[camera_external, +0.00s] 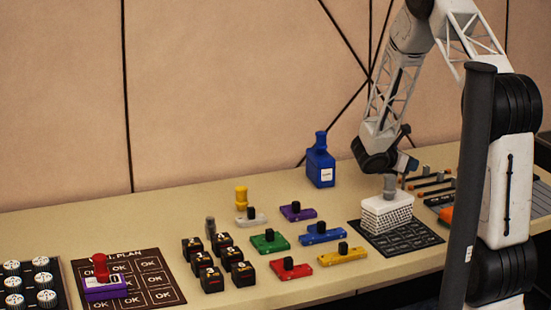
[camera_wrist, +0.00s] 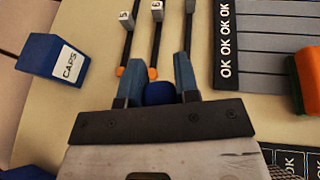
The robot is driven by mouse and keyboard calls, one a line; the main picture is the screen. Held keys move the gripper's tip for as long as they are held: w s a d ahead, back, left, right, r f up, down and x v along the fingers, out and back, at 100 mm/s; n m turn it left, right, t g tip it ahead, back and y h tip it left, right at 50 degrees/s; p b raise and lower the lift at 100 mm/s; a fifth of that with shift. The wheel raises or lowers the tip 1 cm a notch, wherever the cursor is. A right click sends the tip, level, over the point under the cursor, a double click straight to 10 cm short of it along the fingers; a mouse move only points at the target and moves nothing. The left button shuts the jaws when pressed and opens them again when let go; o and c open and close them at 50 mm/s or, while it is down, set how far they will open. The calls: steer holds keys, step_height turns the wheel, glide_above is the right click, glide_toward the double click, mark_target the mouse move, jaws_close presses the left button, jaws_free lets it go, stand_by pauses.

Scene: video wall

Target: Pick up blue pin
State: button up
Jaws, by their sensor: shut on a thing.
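The blue pin (camera_wrist: 158,93) shows in the wrist view as a dark blue rounded top between the two blue-grey fingers. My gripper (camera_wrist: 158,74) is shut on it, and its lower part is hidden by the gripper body. In the external view my gripper (camera_external: 407,164) is above the table's back right, just behind and above a white basket (camera_external: 387,214). I cannot make out the pin clearly there.
A blue bottle (camera_external: 320,166) labelled CAPS (camera_wrist: 52,58) stands left of my gripper. The basket stands on a black mat (camera_external: 425,238). Sliders with orange ends (camera_wrist: 122,71) and an orange block (camera_wrist: 306,80) lie nearby. Several coloured blocks, including a green one (camera_external: 270,243), sit further left.

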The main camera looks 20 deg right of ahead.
step_height(320, 180, up, 8)
stand_by(0.5)
stand_by(0.7)
